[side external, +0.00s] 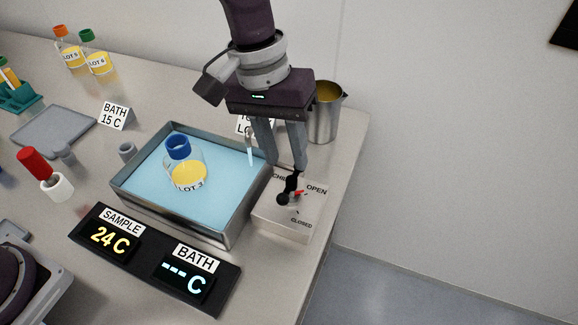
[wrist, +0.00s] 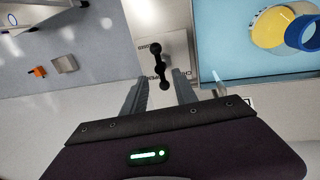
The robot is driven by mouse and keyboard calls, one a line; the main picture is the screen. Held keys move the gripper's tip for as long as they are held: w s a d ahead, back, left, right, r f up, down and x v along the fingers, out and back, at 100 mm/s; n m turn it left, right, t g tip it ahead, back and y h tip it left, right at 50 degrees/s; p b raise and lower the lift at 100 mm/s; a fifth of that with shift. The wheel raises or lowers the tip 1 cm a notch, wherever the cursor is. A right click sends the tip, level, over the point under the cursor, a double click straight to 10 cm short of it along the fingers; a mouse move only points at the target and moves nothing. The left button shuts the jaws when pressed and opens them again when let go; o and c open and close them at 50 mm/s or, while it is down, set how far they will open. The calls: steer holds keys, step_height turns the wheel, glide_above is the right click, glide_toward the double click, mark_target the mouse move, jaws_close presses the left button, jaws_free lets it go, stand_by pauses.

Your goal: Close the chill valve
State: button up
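The chill valve (side external: 285,215) is a pale box at the bath's right side, marked CHILL, OPEN and CLOSED. In the wrist view my gripper (wrist: 160,78) has one finger on each side of the near end of the handle (wrist: 157,65), with gaps visible. I cannot tell the exact height of the fingertips against the handle.
The steel bath (side external: 225,228) of blue liquid holds the LOT 3 bottle (side external: 188,172) and a thermometer-like rod (side external: 249,150). A metal jug (side external: 324,115) stands behind my gripper. A display (side external: 150,258) reads sample 24 C and bath dashes. The table edge is close on the right.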

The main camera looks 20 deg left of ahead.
mark_target(294, 180)
steer(key=f, duration=0.4)
steer(key=shift+d+f, duration=0.1)
steer(key=shift+d, duration=0.3)
jaws_close()
steer(key=shift+m, duration=0.3)
steer(key=m, duration=0.3)
steer(key=shift+w+m+g, duration=0.15)
steer(key=shift+m+g, duration=0.25)
steer(key=m, duration=0.4)
steer(key=shift+d+m+g+y, duration=0.15)
steer(key=shift+m+g+y, duration=0.15)
steer(key=shift+g, duration=0.1)
steer(key=m, duration=0.4)
steer(key=shift+d+y, duration=0.15)
steer(key=shift+y, duration=0.25)
steer(key=m, duration=0.4)
steer(key=shift+m+g+y, duration=0.3)
steer(key=shift+y, duration=0.1)
steer(key=shift+d+m, duration=0.1)
steer(key=shift+m, duration=0.2)
